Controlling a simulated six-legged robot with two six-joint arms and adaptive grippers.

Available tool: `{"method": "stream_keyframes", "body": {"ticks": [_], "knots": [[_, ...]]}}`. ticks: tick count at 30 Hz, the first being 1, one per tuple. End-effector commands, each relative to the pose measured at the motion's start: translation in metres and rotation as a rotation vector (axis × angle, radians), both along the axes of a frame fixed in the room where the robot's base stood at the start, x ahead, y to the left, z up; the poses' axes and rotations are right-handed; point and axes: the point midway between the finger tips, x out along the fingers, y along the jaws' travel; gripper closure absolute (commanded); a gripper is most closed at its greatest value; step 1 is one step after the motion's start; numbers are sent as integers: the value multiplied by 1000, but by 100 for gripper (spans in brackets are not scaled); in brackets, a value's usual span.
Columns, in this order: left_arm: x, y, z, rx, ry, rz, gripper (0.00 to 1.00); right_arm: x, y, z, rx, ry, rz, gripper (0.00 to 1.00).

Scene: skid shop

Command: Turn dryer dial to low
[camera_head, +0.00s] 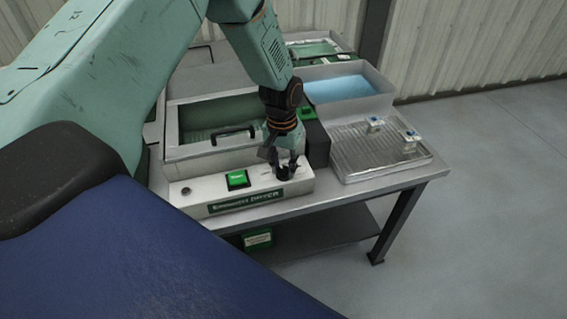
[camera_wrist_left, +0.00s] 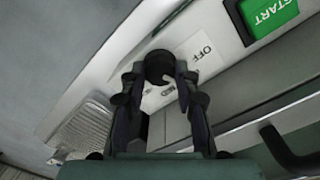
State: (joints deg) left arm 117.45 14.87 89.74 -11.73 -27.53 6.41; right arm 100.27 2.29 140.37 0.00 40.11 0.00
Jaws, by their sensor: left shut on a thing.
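The dryer (camera_head: 225,195) is a pale box with a sloped front panel, a green lit button (camera_head: 237,179) and a dark name strip. My left gripper (camera_head: 287,172) reaches down from above onto the right part of that panel. In the left wrist view my left gripper (camera_wrist_left: 160,75) is shut on the round black dial (camera_wrist_left: 158,66), with a finger on each side of it. A white label reading OFF (camera_wrist_left: 203,50) shows beside the dial. Other markings are partly covered by the fingers, and the dial's pointer cannot be made out. My right gripper is not in view.
A dark bar handle (camera_head: 233,134) stands behind the panel. A bin of blue liquid (camera_head: 338,89) and a ribbed clear tray (camera_head: 378,150) with small blue-and-white items are to the right on the metal table (camera_head: 420,172). The floor at right is clear.

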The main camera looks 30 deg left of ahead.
Motion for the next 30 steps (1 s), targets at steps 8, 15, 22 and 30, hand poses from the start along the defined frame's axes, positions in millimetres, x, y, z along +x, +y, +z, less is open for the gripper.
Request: {"method": "stream_keyframes", "body": {"ticks": [8,15,22,30], "knots": [[0,0,0,0,-1,-46,100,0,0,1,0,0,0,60],[1,0,0,0,-1,-48,100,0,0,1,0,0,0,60],[1,0,0,0,-1,-48,60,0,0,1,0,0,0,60],[0,0,0,0,0,-47,46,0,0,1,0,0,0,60]]}}
